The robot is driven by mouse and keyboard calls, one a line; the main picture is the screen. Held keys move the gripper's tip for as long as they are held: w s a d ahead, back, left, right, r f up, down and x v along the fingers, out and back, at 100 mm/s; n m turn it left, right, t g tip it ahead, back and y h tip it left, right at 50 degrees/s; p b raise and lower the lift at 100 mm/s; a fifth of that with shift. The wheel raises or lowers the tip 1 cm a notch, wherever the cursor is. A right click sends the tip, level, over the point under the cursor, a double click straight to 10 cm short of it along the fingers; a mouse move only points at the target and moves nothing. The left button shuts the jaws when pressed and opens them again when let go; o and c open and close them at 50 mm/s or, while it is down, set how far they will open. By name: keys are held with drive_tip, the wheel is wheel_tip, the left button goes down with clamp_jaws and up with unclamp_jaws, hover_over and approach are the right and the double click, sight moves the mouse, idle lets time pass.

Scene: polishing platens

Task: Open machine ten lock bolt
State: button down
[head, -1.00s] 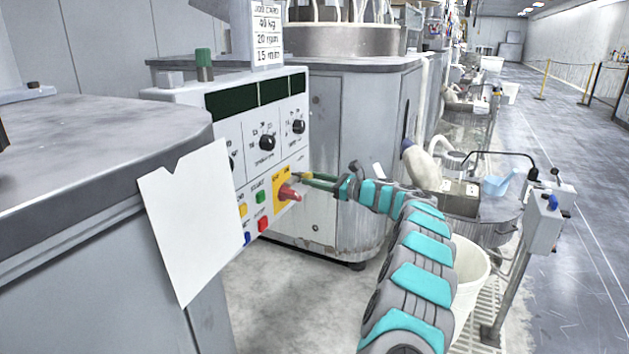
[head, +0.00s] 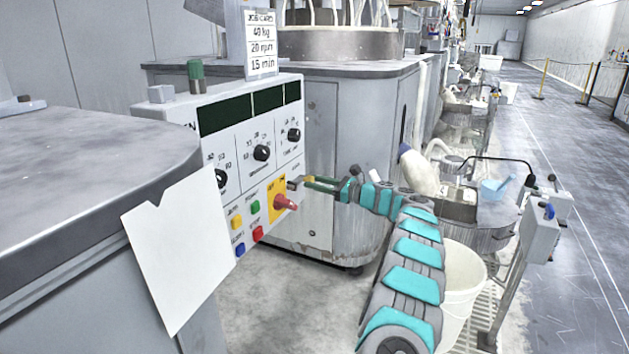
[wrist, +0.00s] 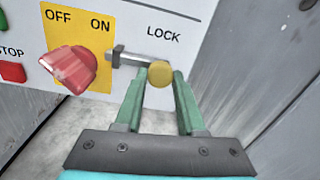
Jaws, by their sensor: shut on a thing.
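The lock bolt is a short grey metal bar (wrist: 127,57) with a round yellow knob (wrist: 160,73), under the word LOCK in the wrist view. The bar's left end is at the right edge of the yellow OFF/ON plate (wrist: 62,22), beside the red switch handle (wrist: 70,68) and apart from it. My gripper (wrist: 160,84) has its green fingers shut on the yellow knob, one on each side. In the head view my gripper (head: 318,184) reaches the panel from the right, by the red switch (head: 285,203). The knob is too small there to see clearly.
The white control panel (head: 252,150) carries black dials and coloured buttons. A grey machine top (head: 90,150) with a blank white sheet (head: 178,250) stands at front left. A grey cabinet (head: 345,150) is behind the panel. A white bucket (head: 462,275) stands right of my arm.

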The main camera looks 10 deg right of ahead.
drive_tip(key=shift+w+d, duration=0.1)
drive_tip(key=shift+d, duration=0.1)
drive_tip(key=c, duration=0.5)
unclamp_jaws()
drive_tip(key=v, duration=0.7)
drive_tip(key=shift+s+d, duration=0.25)
